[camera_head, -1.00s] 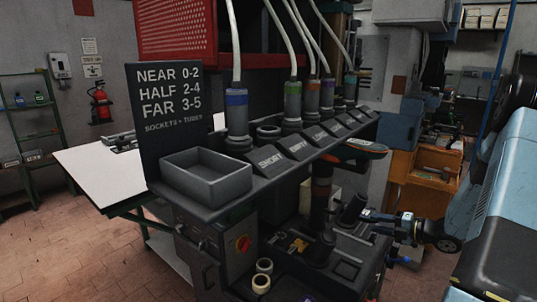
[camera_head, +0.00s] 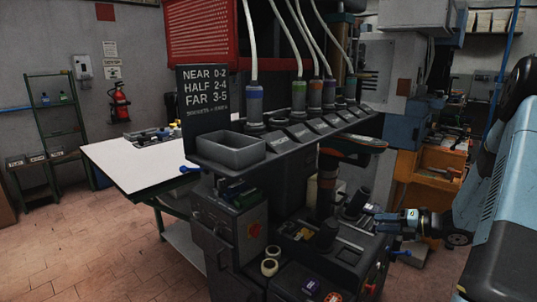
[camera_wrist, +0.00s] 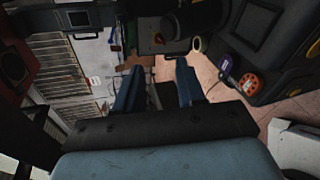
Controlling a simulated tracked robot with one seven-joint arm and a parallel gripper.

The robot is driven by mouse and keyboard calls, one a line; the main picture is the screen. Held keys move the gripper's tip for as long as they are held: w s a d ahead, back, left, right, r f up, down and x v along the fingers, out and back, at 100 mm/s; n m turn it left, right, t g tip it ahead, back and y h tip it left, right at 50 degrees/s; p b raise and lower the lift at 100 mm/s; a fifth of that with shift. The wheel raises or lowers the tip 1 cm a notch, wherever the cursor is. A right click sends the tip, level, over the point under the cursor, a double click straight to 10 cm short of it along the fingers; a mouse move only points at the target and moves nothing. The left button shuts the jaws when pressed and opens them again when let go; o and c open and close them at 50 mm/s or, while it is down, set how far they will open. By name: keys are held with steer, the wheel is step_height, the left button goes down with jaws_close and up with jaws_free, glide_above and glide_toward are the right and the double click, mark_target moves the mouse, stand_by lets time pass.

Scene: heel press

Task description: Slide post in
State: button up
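The dark press (camera_head: 345,255) stands at centre right. Its upright column (camera_head: 327,190) has a reddish-brown band and stands under a red-and-green sole-shaped piece (camera_head: 352,144). A short, dark, tilted cylinder (camera_head: 357,203) sits right of the column; I cannot tell whether it is the post. My gripper (camera_head: 372,213) reaches in from the right with its fingertips close to this cylinder; contact cannot be told. In the wrist view my gripper (camera_wrist: 158,82) has its two blue fingers apart, with nothing clearly held between them. A dark round part (camera_wrist: 195,20) shows beyond the fingertips.
A sign (camera_head: 207,105) and an empty grey tray (camera_head: 230,150) are at the press's left end. Several hosed cylinders with coloured bands, one blue (camera_head: 254,100), stand along the top rail. Tape rolls (camera_head: 270,266) lie low in front. The tiled floor at left is clear.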

steer(key=s+a+r+n+g+h, duration=0.6)
steer(key=s+a+r+n, duration=0.8)
steer(key=n, duration=0.7)
steer(key=s+r+n+t+h, duration=0.1)
steer(key=s+r+n+h, duration=0.2)
steer(key=s+r+n, duration=0.3)
steer(key=s+r+n+t+h, duration=0.2)
steer(key=s+r+n, duration=0.3)
steer(key=s+n, duration=0.4)
steer(key=shift+s+a+r+n+h, duration=0.2)
steer(key=shift+s+r+n+h, duration=0.3)
steer(key=shift+n, duration=1.6)
steer(key=shift+w+f, duration=0.15)
steer(key=shift+w, duration=0.05)
